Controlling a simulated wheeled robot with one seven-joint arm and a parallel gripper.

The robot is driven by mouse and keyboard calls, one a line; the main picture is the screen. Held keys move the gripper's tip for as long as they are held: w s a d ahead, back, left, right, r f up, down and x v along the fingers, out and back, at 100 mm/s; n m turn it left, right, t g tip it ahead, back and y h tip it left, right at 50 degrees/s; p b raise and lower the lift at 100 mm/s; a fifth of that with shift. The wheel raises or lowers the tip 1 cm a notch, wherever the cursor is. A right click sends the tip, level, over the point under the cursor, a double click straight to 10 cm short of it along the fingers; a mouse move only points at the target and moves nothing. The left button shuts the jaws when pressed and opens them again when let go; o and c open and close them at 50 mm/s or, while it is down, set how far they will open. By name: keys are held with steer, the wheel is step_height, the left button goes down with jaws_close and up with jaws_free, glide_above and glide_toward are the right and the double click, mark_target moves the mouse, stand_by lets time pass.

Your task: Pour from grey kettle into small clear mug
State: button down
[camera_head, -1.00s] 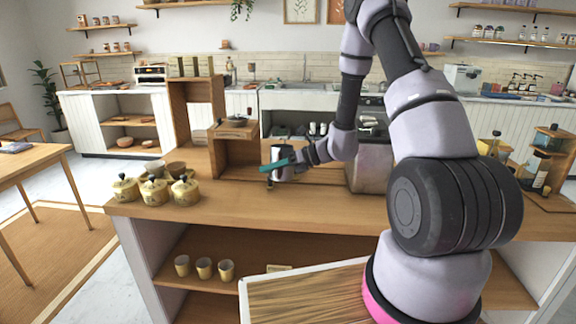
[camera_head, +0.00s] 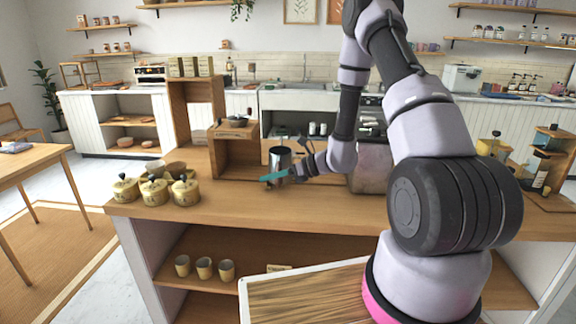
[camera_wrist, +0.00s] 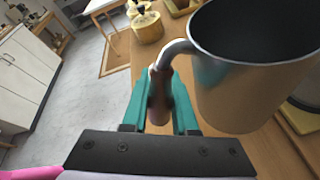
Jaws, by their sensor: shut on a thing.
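The grey metal kettle (camera_head: 280,158) is above the wooden counter, in front of the wooden shelf unit. In the wrist view the kettle (camera_wrist: 245,90) fills the upper right, with its wide dark mouth open to view; its contents cannot be made out. My gripper (camera_wrist: 160,90) is shut on the kettle's handle, with one teal finger on each side. In the head view my gripper (camera_head: 274,177) shows teal at the kettle's lower left. I cannot make out the small clear mug in either view.
Several yellow lidded pots (camera_head: 155,191) stand at the counter's left end, with small bowls behind them. The wooden shelf unit (camera_head: 232,158) rises behind the kettle. A metal box-like machine (camera_head: 370,170) stands right of my gripper. The counter's front (camera_head: 270,212) is clear.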

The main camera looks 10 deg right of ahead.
steer(key=shift+r, duration=2.5)
